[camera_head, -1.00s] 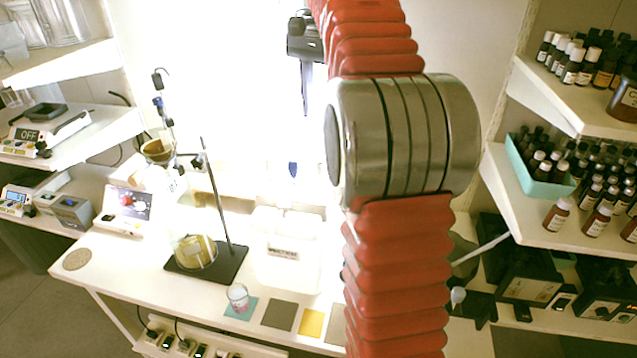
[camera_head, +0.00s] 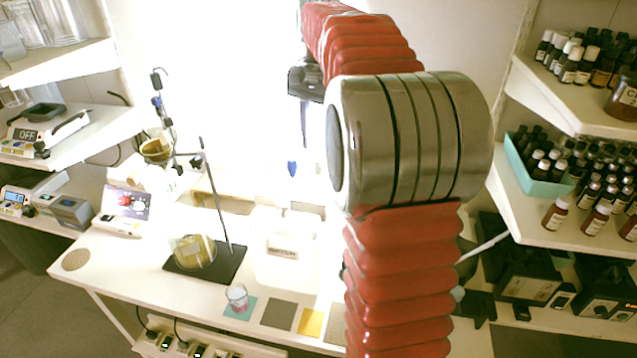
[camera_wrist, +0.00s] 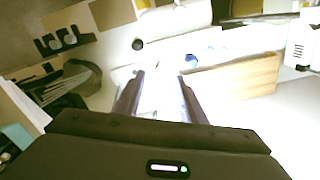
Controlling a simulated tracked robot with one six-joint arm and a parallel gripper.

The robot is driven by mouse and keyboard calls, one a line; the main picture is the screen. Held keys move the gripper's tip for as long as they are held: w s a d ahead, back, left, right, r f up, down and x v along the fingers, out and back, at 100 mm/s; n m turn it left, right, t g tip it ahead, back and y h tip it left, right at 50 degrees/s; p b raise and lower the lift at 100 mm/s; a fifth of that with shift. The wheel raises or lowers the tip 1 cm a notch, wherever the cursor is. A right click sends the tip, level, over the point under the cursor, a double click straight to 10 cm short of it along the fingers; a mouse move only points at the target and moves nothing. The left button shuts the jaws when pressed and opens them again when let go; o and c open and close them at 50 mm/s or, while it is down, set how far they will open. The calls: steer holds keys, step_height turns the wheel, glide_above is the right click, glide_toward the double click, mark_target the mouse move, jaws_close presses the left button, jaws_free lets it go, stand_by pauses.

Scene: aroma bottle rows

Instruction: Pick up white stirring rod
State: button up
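In the head view my gripper (camera_head: 304,130) hangs over the back of the white table (camera_head: 125,275), partly hidden by my arm and lost in glare. In the wrist view my gripper (camera_wrist: 162,82) is open, its two dark fingers apart, with only a bright, washed-out area showing between them. I cannot make out a white stirring rod there. A thin white rod-like thing (camera_head: 485,247) slants at the right of my arm in the head view; I cannot tell whether it is the rod. A small blue mark (camera_wrist: 191,62) lies just beyond the fingertips.
A wooden panel (camera_wrist: 235,80) stands close to the right finger. On the table are a flask (camera_head: 193,251) on a black stand base (camera_head: 232,268), a white container (camera_head: 282,268) and a small beaker (camera_head: 237,296). Bottle shelves (camera_head: 515,215) stand at the right.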

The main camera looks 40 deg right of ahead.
mark_target(317, 160)
steer(key=shift+f, duration=0.25)
steer(key=shift+a+f, duration=0.15)
steer(key=shift+f, duration=2.45)
steer(key=shift+c, duration=0.2)
jaws_close()
